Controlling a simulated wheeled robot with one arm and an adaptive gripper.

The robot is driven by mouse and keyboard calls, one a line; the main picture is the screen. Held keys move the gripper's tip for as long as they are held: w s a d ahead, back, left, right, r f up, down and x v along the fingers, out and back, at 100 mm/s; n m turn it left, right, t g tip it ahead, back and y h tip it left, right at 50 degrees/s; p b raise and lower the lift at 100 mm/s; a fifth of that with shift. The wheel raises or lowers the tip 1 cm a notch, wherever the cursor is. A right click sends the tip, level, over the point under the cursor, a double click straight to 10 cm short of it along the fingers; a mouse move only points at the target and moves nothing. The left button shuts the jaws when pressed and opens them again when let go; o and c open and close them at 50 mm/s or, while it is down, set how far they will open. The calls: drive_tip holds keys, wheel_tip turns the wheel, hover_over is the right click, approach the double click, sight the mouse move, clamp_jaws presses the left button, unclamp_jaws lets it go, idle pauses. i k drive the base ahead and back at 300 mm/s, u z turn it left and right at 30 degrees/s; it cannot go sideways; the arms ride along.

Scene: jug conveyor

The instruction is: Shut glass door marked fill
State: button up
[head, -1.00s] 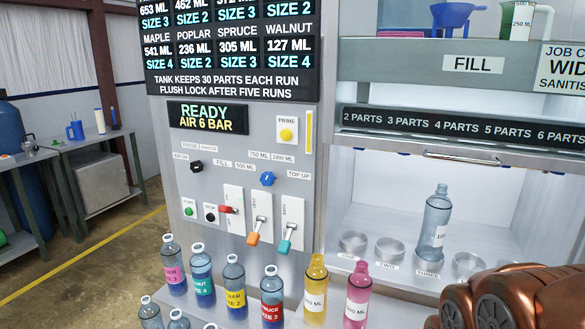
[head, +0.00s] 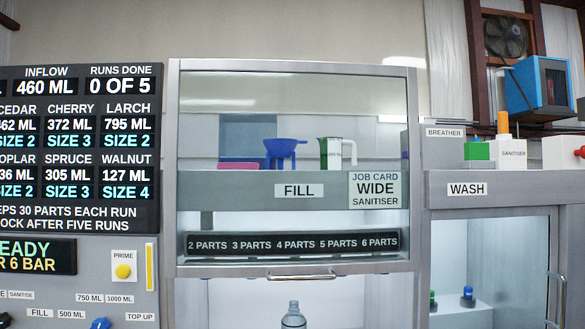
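The glass door (head: 290,110) of the bay marked FILL (head: 299,191) is a framed pane in the middle of the head view. It stands raised, its top frame above the bay's header. Its bar handle (head: 302,275) is on the bottom edge, just below the dark strip reading 2 to 6 PARTS (head: 293,243). Below that edge the bay is open. The top of a clear bottle (head: 293,315) shows inside; the bay floor is out of frame. My gripper is not in view.
A control panel with a size board (head: 78,150) and a yellow PRIME button (head: 123,271) stands at left. The WASH bay (head: 466,189) with its own glass door (head: 500,270) is at right. A blue funnel (head: 286,147) and a jug (head: 337,153) show behind the raised glass.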

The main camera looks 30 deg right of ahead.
sight(275, 273)
drive_tip(key=z, duration=0.3)
drive_tip(key=k, duration=0.35)
drive_tip(key=u, duration=1.75)
drive_tip(key=i, duration=0.75)
drive_tip(key=z, duration=0.9)
drive_tip(key=i, duration=0.65)
drive_tip(key=z, duration=0.65)
